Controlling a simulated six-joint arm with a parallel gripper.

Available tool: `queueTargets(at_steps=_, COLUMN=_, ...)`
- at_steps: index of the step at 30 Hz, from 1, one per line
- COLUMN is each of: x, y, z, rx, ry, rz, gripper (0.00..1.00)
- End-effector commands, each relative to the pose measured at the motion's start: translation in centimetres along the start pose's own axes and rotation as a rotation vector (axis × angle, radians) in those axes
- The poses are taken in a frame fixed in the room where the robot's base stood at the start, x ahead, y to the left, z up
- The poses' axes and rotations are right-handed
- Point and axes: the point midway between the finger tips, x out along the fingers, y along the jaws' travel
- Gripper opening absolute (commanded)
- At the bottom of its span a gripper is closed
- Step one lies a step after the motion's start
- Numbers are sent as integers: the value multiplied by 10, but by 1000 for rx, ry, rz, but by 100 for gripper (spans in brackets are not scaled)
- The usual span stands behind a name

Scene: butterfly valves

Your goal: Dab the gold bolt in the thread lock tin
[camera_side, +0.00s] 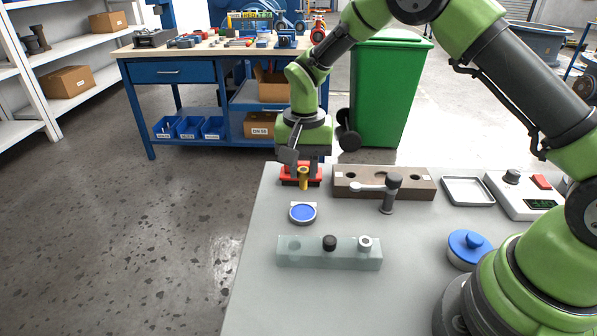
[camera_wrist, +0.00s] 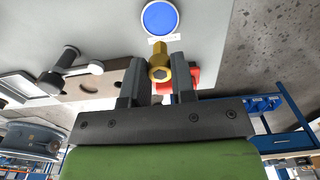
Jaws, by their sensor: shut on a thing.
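The gold bolt (camera_side: 303,177) is held between the jaws of my gripper (camera_side: 297,160), above the table's far left part. The thread lock tin, a round tin with a blue face (camera_side: 302,212), sits on the table nearer the side camera than the bolt. In the wrist view the tin (camera_wrist: 159,18) is at the top, beyond the bolt and apart from it. A small white label is at the tin's edge.
A red block (camera_side: 290,180) stands behind the bolt. A brown holed block (camera_side: 420,181) and a grey post with a lever (camera_side: 389,195) stand to the right. A pale green block (camera_side: 310,262) holding a black and a light piece lies in front. A blue-lidded pot (camera_side: 466,248) stands right.

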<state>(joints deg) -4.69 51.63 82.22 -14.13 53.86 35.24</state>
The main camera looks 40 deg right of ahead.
Motion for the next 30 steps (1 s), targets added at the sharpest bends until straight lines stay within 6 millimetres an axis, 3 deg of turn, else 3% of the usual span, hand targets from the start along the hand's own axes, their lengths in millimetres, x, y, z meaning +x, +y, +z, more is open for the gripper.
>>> queueTargets(at_steps=15, x=49, y=0, z=1, rx=2, ry=-1, rz=1, gripper=0)
queueTargets(at_steps=30, x=54, y=0, z=1, rx=1, ry=0, rz=-1, gripper=0)
